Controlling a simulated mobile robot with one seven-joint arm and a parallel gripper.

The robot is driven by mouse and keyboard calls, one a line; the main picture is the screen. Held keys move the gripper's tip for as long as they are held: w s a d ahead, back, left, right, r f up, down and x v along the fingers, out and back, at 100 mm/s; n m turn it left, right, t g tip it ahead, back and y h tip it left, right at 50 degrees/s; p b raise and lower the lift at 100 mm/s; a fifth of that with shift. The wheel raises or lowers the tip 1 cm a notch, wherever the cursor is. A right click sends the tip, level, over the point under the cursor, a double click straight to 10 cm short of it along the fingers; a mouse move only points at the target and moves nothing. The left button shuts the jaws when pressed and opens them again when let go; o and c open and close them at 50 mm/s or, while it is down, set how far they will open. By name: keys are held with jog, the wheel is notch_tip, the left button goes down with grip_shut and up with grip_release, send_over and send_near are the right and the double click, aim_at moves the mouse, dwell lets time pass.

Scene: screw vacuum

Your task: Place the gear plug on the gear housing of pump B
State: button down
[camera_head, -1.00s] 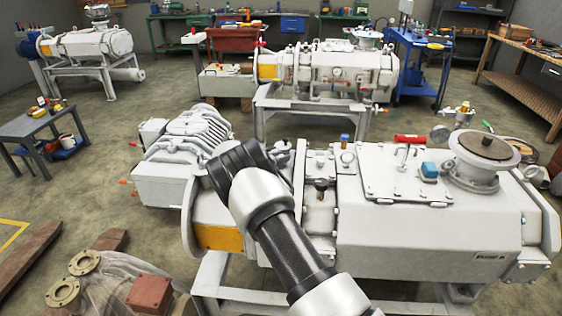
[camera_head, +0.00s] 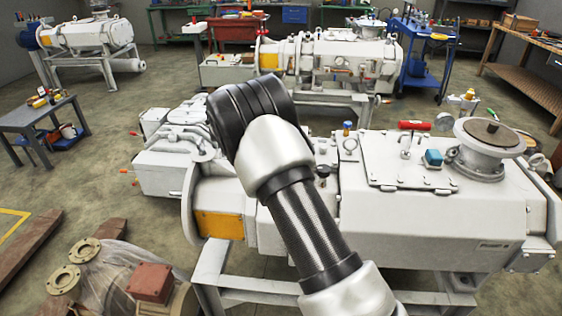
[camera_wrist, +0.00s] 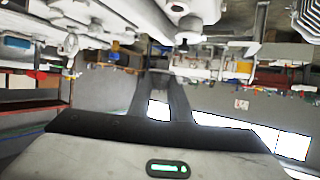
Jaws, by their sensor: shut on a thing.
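Pump B (camera_head: 440,225) is the large white machine in the front of the head view, with a nameplate at its lower right. Its yellow panel (camera_head: 218,224) and round flange are at the left end. My arm crosses in front of its left half and hides part of the top, so I cannot make out the gear housing clearly. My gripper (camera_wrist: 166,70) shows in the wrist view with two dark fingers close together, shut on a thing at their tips. That thing, taken as the gear plug, is too small and blurred to make out.
On pump B's top stand a red-handled part (camera_head: 413,125), a blue-green block (camera_head: 433,158) and a round port (camera_head: 487,140). A second pump (camera_head: 345,60) stands behind. A wrapped part with a red box (camera_head: 150,282) lies at the front left.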

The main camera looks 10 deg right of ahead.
jog(key=s+f+b, duration=0.1)
jog(key=f, duration=0.2)
jog(key=s+f+b, duration=0.1)
jog(key=f+b, duration=0.1)
jog(key=f, duration=0.1)
jog(key=s+f+b, duration=0.1)
jog(key=f+b, duration=0.1)
jog(key=f, duration=0.2)
jog(key=shift+s+a, duration=0.25)
jog(key=shift+s, duration=0.15)
jog(key=shift+f, duration=0.25)
jog(key=c, duration=1.6)
grip_release()
jog(key=shift+c, duration=0.2)
